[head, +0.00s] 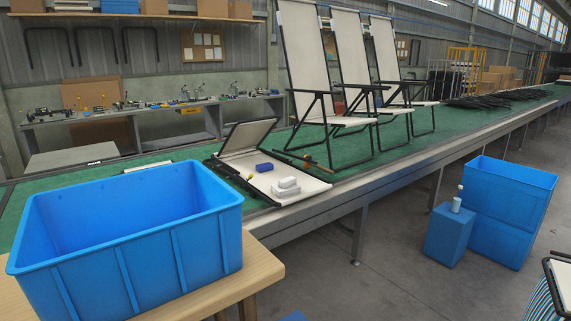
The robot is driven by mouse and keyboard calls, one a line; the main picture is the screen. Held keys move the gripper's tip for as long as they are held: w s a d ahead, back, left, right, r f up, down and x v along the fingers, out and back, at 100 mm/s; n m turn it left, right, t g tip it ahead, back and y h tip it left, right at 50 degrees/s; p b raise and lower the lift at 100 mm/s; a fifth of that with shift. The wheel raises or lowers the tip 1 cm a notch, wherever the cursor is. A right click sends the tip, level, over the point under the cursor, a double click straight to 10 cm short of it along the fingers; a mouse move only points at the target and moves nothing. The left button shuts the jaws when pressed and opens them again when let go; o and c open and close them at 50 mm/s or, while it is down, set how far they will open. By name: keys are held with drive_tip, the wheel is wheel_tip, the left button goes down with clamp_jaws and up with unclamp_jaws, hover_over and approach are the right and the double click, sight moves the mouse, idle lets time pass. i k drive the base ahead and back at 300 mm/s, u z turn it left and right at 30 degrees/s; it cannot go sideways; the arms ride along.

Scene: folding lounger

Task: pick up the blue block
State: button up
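A small dark blue block (264,167) lies on the flat cream panel of a folded lounger (300,172) on the green work table. It sits just behind and left of a white two-tier object (286,187). A yellow-tipped tool (250,177) lies to its left, and the raised part of the lounger (249,135) stands behind it. My gripper is not in view.
A large blue crate (130,262) on a wooden table (262,266) fills the near left. Upright loungers (343,57) stand behind the block to the right. Blue bins (507,205) and a blue box with a bottle (447,235) stand on the floor at right. Grey floor (400,290) shows in front.

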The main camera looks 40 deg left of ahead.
sight(268, 167)
drive_tip(key=i, duration=2.35)
drive_tip(key=u, duration=1.5)
drive_tip(key=i, duration=1.15)
drive_tip(key=u, duration=0.7)
drive_tip(key=k, duration=1.15)
drive_tip(key=z, duration=0.85)
drive_tip(key=i, duration=0.85)
drive_tip(key=z, duration=0.05)
